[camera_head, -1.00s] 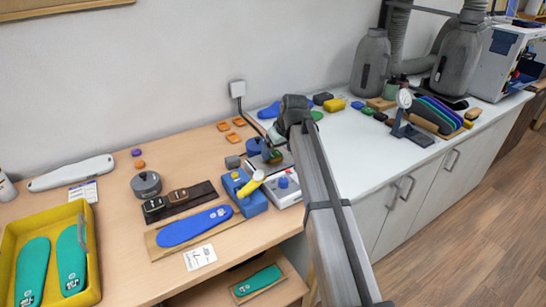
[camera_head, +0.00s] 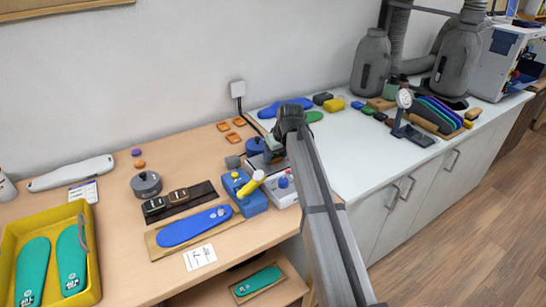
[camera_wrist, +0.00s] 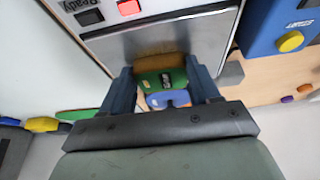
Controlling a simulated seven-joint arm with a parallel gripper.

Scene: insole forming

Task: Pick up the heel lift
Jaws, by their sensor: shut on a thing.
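The heel lift (camera_wrist: 165,78) seems to be the small green piece with a dark label and a brown edge in the wrist view. It sits between the two dark blue fingers of my gripper (camera_wrist: 160,88), which are shut on it. A metal plate (camera_wrist: 205,40) lies behind it; I cannot tell whether the piece touches the plate. In the head view, my gripper (camera_head: 273,152) is over the white device (camera_head: 283,193), and the heel lift is mostly hidden there.
A blue box (camera_head: 247,195) with a yellow knob stands left of the device. A blue insole (camera_head: 195,227) and a yellow tray (camera_head: 90,283) are farther left.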

